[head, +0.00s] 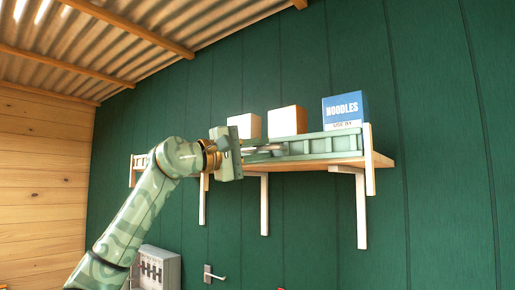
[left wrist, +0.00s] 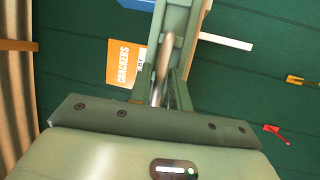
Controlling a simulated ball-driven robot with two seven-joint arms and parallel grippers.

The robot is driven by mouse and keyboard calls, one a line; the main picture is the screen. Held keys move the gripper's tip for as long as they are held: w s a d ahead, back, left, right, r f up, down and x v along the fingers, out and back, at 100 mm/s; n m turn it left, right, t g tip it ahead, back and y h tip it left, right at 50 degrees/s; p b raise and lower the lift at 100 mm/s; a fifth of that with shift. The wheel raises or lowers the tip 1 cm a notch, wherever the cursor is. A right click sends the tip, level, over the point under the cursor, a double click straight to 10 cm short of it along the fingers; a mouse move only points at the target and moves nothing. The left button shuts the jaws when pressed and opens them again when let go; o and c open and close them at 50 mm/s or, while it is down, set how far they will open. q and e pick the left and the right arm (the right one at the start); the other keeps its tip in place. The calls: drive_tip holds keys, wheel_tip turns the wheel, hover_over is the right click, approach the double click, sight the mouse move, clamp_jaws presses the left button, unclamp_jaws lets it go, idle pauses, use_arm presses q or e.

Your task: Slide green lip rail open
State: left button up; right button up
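The green lip rail (head: 322,144) runs along the front of a wooden wall shelf (head: 345,162), below the boxes. My left gripper (head: 262,151) is at the rail's left part, reaching in from the left. In the left wrist view the rail (left wrist: 178,45) runs up from the fingers, and a silver bar (left wrist: 164,58) on it lies between them. The left gripper's fingers (left wrist: 162,90) are close together on both sides of the bar and look shut on it. The exact contact is partly hidden. My right gripper is in neither view.
On the shelf stand a blue noodles box (head: 345,108) and two pale-faced boxes (head: 287,121) (head: 245,126). An orange crackers box (left wrist: 124,62) shows in the left wrist view. White brackets (head: 361,210) hang under the shelf. A wall hook (head: 213,274) and grey box (head: 158,268) are lower.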

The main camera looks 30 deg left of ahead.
use_arm(q)
clamp_jaws()
wheel_tip(320, 180, down, 6)
drive_tip(key=b, duration=0.3)
drive_tip(key=shift+f, duration=0.2)
unclamp_jaws()
drive_tip(key=shift+r, duration=0.1)
